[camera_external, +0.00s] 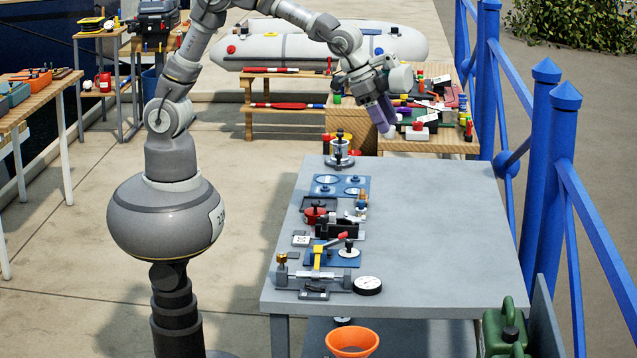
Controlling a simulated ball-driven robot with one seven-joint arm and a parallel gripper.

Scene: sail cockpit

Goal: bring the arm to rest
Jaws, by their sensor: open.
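My arm reaches from the base at the left across the top of the picture, with the elbow high. My gripper (384,122) hangs beyond the far end of the grey table (440,240), with its purple fingers tilted downward. It is open, and I see nothing between its fingers. It overlaps in the picture with a wooden table (420,146) crowded with small items behind it. I cannot tell how far it is from those items.
Several fittings, a dial gauge (367,285) and a round metal fixture (339,150) line the grey table's left side; its right side is clear. A blue railing (550,170) runs along the right. An orange funnel (352,340) and green can (506,328) are in front.

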